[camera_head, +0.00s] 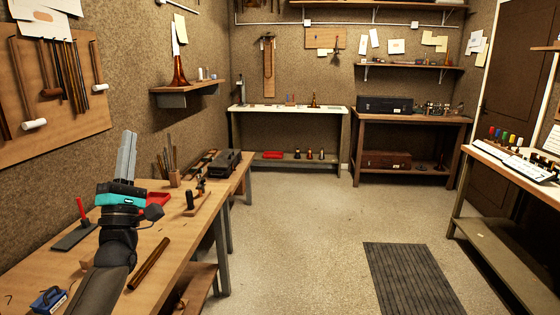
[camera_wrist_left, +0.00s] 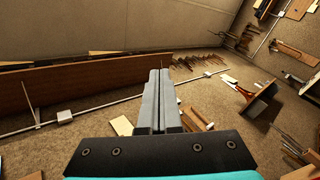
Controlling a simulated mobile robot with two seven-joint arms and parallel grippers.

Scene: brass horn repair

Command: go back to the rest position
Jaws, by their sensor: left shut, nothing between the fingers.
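My left gripper (camera_head: 126,155) is raised above the workbench (camera_head: 205,215) on the left in the head view, its fingers pointing up. Its two grey fingers lie together and hold nothing; they also show closed in the left wrist view (camera_wrist_left: 158,85). My left arm comes in from the bottom left, over the bench. My right gripper is in neither view.
The bench carries a brown rod (camera_head: 149,263), a red tray (camera_head: 158,199), a black case (camera_head: 224,162) and a blue object (camera_head: 48,300). A tool board (camera_head: 60,90) hangs on the left wall. The floor (camera_head: 300,220) is clear around a dark mat (camera_head: 410,275).

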